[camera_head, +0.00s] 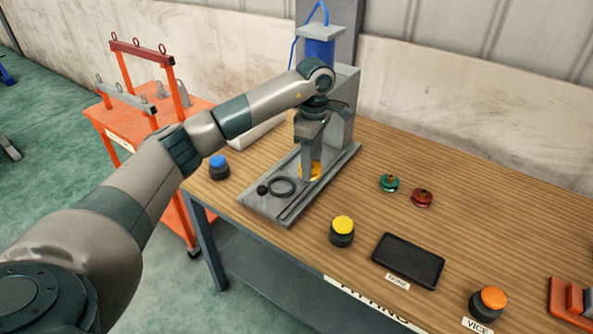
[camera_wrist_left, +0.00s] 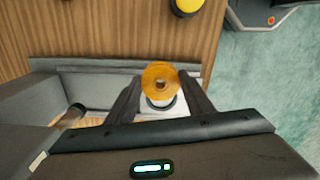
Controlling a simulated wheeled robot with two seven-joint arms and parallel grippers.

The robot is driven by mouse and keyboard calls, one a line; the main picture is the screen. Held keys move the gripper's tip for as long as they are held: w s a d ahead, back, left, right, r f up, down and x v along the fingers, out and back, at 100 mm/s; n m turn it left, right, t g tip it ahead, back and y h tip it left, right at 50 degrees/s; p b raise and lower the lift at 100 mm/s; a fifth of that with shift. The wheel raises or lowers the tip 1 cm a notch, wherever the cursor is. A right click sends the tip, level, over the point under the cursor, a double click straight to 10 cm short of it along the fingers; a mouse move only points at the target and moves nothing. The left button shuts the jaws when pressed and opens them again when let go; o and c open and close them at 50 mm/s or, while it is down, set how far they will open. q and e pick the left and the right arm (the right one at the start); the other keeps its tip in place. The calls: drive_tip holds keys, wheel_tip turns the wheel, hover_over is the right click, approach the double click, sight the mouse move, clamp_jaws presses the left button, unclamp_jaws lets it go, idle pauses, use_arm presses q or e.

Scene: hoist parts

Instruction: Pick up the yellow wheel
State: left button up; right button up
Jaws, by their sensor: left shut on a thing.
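The yellow wheel (camera_head: 311,171) shows partly behind my left gripper (camera_head: 311,176), over the grey base plate (camera_head: 262,207) of the press. In the left wrist view the wheel (camera_wrist_left: 160,76) is a round yellow disc with a hole in its middle. It sits between the two fingers of my left gripper (camera_wrist_left: 160,92), which are shut on it. A dark ring shows just under the wheel there. I cannot tell whether the wheel touches what is below it. My right gripper is in neither view.
The press (camera_head: 343,105) stands close behind my left gripper. A black ring (camera_head: 282,187) and black knob (camera_head: 262,190) are on its base. Green (camera_head: 389,183) and red (camera_head: 422,198) wheels, a yellow-topped button (camera_head: 342,231) and a black tray (camera_head: 408,260) lie to the right.

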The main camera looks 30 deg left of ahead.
use_arm(q)
drive_tip(key=shift+d+r, duration=0.4)
drive_tip(key=shift+d, duration=0.2)
drive_tip(key=shift+d+r, duration=0.35)
drive_tip(key=shift+d, duration=0.2)
drive_tip(key=shift+f, duration=0.1)
